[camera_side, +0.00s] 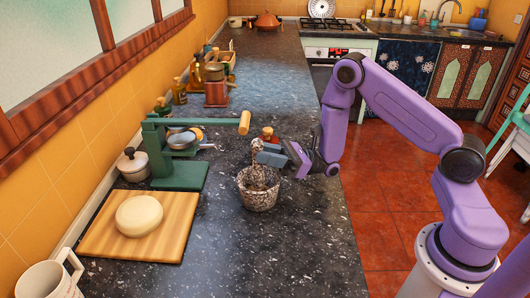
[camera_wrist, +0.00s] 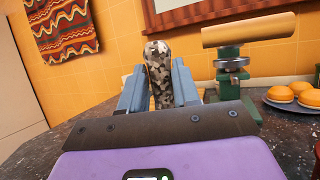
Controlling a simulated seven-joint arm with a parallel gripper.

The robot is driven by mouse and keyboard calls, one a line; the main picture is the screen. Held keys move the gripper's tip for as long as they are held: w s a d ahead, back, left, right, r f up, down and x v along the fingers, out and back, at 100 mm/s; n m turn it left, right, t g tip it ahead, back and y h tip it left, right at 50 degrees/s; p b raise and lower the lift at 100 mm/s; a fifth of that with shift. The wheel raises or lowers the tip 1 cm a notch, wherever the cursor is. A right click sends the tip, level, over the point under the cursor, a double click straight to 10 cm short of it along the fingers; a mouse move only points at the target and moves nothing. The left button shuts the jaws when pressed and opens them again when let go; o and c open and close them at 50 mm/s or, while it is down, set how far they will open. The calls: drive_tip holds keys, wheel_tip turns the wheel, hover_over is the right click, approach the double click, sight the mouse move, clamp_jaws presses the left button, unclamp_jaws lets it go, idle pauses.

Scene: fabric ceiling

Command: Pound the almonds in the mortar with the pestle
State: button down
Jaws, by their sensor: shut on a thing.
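The speckled stone mortar (camera_side: 258,194) stands on the dark counter. My gripper (camera_side: 265,157) is above it, shut on the upper part of the speckled pestle (camera_side: 257,178). The pestle is roughly upright, and its lower end is inside the mortar or hidden by its rim. In the wrist view the pestle (camera_wrist: 158,75) stands between the two grey-blue fingers of my gripper (camera_wrist: 160,88). The almonds cannot be made out inside the mortar.
A green press (camera_side: 180,165) with a wooden handle stands left of the mortar. A wooden board (camera_side: 100,238) with a round dough piece (camera_side: 139,215) lies in front of it. The counter's front right is clear.

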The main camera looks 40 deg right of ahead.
idle(0.3)
drive_tip(key=shift+f, duration=1.95)
drive_tip(key=shift+s+d+r, duration=0.1)
drive_tip(key=shift+d+r, duration=0.05)
drive_tip(key=shift+r, duration=0.75)
drive_tip(key=shift+s+d+r, duration=0.1)
drive_tip(key=shift+d+r, duration=0.05)
drive_tip(key=shift+r, duration=0.7)
drive_tip(key=shift+f, duration=1.8)
drive_tip(key=shift+w+a+r, duration=0.15)
drive_tip(key=shift+w+r, duration=0.1)
drive_tip(key=shift+r, duration=0.65)
drive_tip(key=shift+w+a+r, duration=0.1)
drive_tip(key=shift+w+r, duration=0.15)
drive_tip(key=shift+r, duration=0.6)
